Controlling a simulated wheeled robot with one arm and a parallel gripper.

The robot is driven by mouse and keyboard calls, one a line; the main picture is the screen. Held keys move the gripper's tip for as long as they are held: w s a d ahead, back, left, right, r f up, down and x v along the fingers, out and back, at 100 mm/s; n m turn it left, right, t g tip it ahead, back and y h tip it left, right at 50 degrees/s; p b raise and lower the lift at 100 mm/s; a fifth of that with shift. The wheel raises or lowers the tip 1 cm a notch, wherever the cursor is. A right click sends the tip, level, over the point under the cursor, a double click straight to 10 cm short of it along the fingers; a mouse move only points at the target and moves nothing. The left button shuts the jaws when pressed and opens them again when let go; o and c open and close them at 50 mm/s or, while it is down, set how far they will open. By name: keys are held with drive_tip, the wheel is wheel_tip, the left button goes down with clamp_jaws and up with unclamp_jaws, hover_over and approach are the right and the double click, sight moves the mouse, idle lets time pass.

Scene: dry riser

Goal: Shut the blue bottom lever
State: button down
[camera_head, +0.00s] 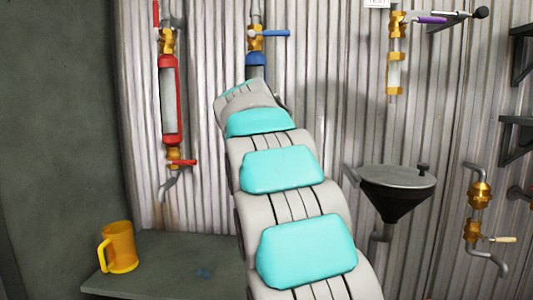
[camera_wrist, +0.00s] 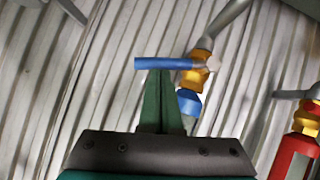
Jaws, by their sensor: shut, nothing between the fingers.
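In the wrist view the blue lever (camera_wrist: 160,63) sticks out to the left from a brass valve (camera_wrist: 197,72), roughly across its pipe. The blue pipe body (camera_wrist: 188,102) joins the valve below, and a grey spout (camera_wrist: 228,17) runs up to the right. My gripper (camera_wrist: 160,75) is shut and empty. Its green fingertips reach the near edge of the lever in the picture; I cannot tell whether they touch it. In the head view my arm hides the gripper and this lever. The upper blue lever (camera_head: 275,33) shows there, pointing right.
A red pipe (camera_head: 169,100) with a red lever (camera_head: 183,162) hangs to the left. A yellow mug (camera_head: 119,248) stands on the grey bench (camera_head: 165,262). A black funnel (camera_head: 397,190) and brass valves are to the right. Corrugated metal wall stands behind.

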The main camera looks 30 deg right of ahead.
drive_tip(key=shift+s+d+f+m+t+y+b, duration=0.2)
drive_tip(key=shift+d+f+m+t+y+b, duration=0.1)
drive_tip(key=shift+f+m+y+b, duration=0.2)
drive_tip(key=shift+s+d+f+m+t+y+b, duration=0.2)
drive_tip(key=shift+d+f+m+y+b, duration=0.15)
drive_tip(key=shift+f+y, duration=0.2)
drive_tip(key=shift+a, duration=0.1)
drive_tip(key=shift+r, duration=0.1)
